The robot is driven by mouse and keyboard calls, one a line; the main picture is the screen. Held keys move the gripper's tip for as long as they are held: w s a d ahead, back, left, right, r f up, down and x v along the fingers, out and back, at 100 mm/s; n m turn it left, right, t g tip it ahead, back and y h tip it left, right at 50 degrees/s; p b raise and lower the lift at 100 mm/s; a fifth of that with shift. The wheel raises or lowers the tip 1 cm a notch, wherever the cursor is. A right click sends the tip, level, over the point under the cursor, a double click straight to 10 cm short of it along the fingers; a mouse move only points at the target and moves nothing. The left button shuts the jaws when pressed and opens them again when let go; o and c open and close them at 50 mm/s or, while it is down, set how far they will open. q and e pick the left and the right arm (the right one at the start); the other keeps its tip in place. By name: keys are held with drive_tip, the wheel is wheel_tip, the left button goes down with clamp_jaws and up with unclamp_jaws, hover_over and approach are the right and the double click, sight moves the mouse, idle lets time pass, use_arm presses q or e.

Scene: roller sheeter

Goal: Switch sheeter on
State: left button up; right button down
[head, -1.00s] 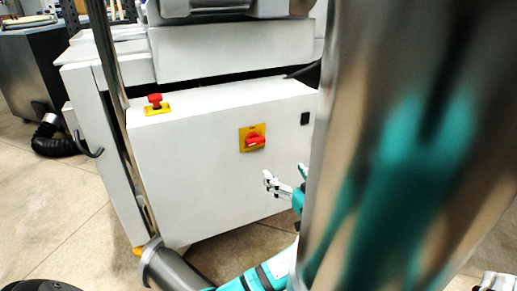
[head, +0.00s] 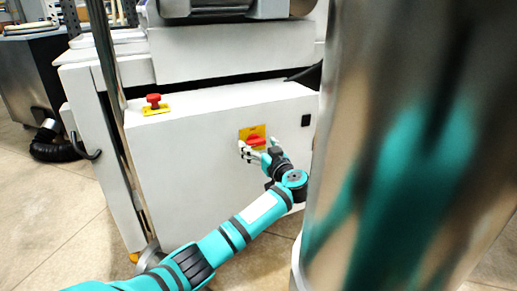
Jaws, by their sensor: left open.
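The sheeter (head: 185,185) is a white machine cabinet in the middle of the head view. Its red rotary switch (head: 256,141) sits on a yellow plate (head: 245,132) on the front panel. My left gripper (head: 254,153) is open at the switch, its fingers just below and beside the red knob. I cannot tell whether the fingers touch the knob. The lower part of the switch plate is partly hidden by the gripper. My right gripper is not in view.
A red emergency button (head: 153,100) on a yellow base stands on the cabinet's top ledge at left. A shiny metal column fills the right side and hides what is behind it. A black hose (head: 55,150) lies at far left. Tiled floor (head: 60,215) is clear at lower left.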

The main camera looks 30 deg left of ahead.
use_arm(q)
drive_tip(key=shift+w+a, duration=0.1)
drive_tip(key=shift+a, duration=0.1)
drive_tip(key=c, duration=1.2)
